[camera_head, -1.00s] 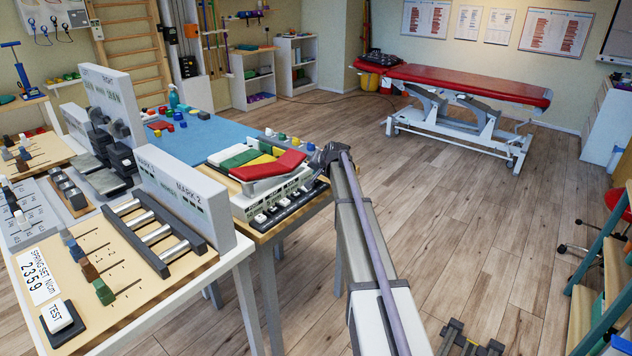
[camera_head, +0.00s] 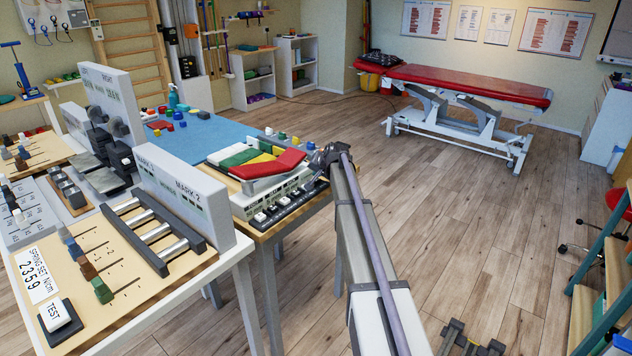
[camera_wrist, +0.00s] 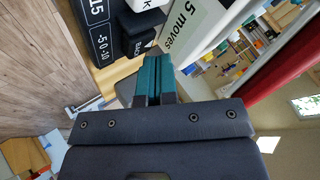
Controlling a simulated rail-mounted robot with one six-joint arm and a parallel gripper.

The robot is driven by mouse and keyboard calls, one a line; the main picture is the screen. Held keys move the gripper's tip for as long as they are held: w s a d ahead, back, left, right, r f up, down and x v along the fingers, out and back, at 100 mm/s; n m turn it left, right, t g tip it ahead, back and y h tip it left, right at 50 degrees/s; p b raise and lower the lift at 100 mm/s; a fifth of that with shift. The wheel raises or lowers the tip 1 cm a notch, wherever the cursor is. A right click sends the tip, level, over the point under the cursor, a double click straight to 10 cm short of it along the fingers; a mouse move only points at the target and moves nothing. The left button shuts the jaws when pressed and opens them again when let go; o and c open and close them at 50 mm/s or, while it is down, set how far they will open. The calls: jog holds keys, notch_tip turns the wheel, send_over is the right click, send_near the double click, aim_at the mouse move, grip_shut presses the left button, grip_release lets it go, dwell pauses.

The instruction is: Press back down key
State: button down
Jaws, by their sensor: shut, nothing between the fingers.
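A small model couch with green, yellow, white and red pads (camera_head: 262,163) stands on the wooden bench. Its red section is raised. A row of keys (camera_head: 272,210) runs along its front edge. In the wrist view a black key (camera_wrist: 138,46) reads "BACK"; the rest of its label cannot be made out. My gripper (camera_wrist: 153,72) has teal fingertips, pressed together and empty, close beside that key. Whether they touch it I cannot tell. In the head view my gripper (camera_head: 322,158) is at the far right end of the key row, and its tips are hidden.
A white "5 moves" panel (camera_wrist: 186,26) stands right beside my fingertips. A black block with numbers (camera_wrist: 98,32) lies left of the key. The spring-set bench (camera_head: 110,310) is in front at left. Open wooden floor (camera_head: 480,240) lies to the right.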

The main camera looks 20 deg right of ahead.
aim_at(318, 179)
jog(key=shift+f+b, duration=0.5)
jog(key=shift+b, duration=0.05)
dwell(0.4)
dwell(0.4)
jog(key=shift+r+p, duration=0.9)
jog(key=shift+p, duration=0.05)
notch_tip(318, 179, up, 5)
jog(key=p, duration=0.5)
jog(key=shift+r, duration=0.15)
